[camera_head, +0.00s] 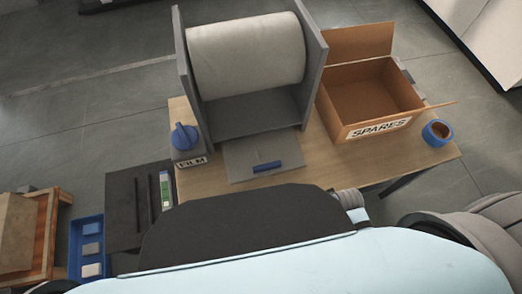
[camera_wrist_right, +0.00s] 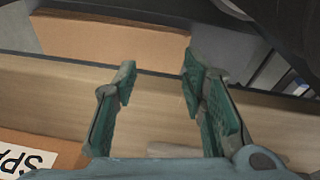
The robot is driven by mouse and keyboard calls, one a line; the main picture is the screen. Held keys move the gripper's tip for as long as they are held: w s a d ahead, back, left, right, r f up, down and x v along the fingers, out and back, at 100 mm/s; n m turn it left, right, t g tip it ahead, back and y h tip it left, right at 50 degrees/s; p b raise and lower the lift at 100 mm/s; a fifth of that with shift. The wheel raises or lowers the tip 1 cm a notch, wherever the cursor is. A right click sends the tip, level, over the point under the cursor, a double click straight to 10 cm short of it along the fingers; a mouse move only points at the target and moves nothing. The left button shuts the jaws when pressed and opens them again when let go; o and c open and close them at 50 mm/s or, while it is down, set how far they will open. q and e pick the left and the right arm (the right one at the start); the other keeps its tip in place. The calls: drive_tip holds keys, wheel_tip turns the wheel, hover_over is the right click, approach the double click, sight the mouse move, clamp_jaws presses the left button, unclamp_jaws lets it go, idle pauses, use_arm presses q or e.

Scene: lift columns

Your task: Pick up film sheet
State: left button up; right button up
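A large off-white roll (camera_head: 246,52) lies between the two upright side plates of a grey dispenser (camera_head: 314,60). A small plate marked FILM (camera_head: 191,162) sits below a blue knob (camera_head: 184,136) at the dispenser's front left. A flat grey panel (camera_head: 240,160) with a blue bar (camera_head: 267,167) lies in front; whether it includes a loose film sheet I cannot tell. My right gripper (camera_wrist_right: 158,75) is open in the right wrist view, its green fingers apart with nothing gripped, over a wooden surface (camera_wrist_right: 55,90). My left gripper is not in view.
An open cardboard box marked SPARES (camera_head: 378,128) stands at the table's right, beside a blue-rimmed ring (camera_head: 437,132). A black stand (camera_head: 124,205) and a blue tray (camera_head: 74,246) are at the left. The wooden tabletop (camera_head: 325,168) is bare at the front right.

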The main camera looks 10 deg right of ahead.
drive_tip(key=w+a+r+n+g+y+b, duration=0.1)
drive_tip(key=w+a+r+n+y, duration=0.15)
drive_tip(key=w+r+n, duration=0.35)
drive_tip(key=w+a+r+n+y, duration=0.1)
drive_tip(key=w+a+r+n, duration=0.2)
drive_tip(key=w, duration=0.4)
drive_tip(key=n+g+y+b, duration=0.1)
drive_tip(key=n+g, duration=0.1)
drive_tip(key=n, duration=0.5)
approach(268, 165)
drive_tip(key=b+x, duration=0.4)
drive_tip(key=x, duration=0.5)
drive_tip(key=shift+f+b, duration=0.15)
drive_tip(key=shift+b, duration=0.2)
drive_tip(key=shift+f, duration=0.15)
drive_tip(key=c, duration=0.8)
